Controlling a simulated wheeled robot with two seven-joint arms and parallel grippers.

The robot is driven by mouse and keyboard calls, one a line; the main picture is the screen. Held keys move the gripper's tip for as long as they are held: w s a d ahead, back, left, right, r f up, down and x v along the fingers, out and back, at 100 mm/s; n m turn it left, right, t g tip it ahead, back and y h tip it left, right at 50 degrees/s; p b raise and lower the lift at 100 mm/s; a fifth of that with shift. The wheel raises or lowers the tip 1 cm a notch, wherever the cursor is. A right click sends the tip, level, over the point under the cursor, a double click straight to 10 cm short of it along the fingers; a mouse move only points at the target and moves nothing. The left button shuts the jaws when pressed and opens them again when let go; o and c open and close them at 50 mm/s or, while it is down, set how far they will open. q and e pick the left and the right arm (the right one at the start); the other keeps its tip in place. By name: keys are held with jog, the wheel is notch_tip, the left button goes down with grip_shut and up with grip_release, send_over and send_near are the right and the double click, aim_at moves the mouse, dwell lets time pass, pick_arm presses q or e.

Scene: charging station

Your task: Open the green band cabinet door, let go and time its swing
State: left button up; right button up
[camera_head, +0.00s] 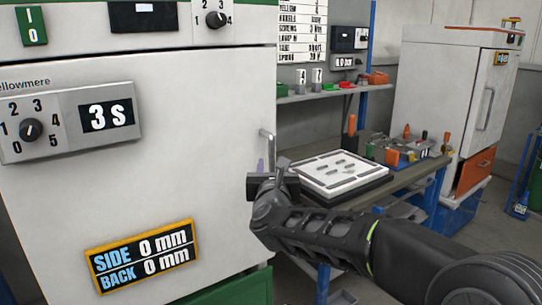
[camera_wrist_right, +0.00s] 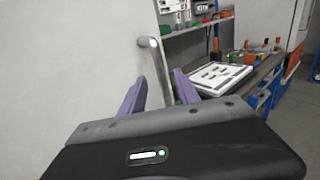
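The green band cabinet fills the left of the head view, with a green band (camera_head: 84,44) above its white door (camera_head: 200,150). The door looks closed. Its upright bar handle (camera_head: 268,146) is near the right edge. My right gripper (camera_head: 260,167) is at the handle's lower part. In the right wrist view its purple fingers (camera_wrist_right: 159,82) stand apart, with the handle (camera_wrist_right: 151,60) between them. The gap around the bar looks open; contact cannot be told. A panel with a dial (camera_head: 31,130) reads 3 S (camera_head: 108,115). My left gripper is not in view.
A sign on the door (camera_head: 142,256) reads SIDE 0 mm, BACK 0 mm. Right of the cabinet stands a workbench (camera_head: 405,182) with a white tray (camera_head: 335,172) and tools, close beyond my right gripper. Another white cabinet (camera_head: 440,100) stands at the back right.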

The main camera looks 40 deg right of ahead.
aim_at(272, 156)
jog(key=p+x, duration=0.2)
jog(key=x, duration=0.5)
jog(key=shift+w+d+f, duration=0.1)
jog(key=shift+w+d, duration=0.1)
jog(key=shift+c, duration=0.4)
grip_shut()
dwell(0.8)
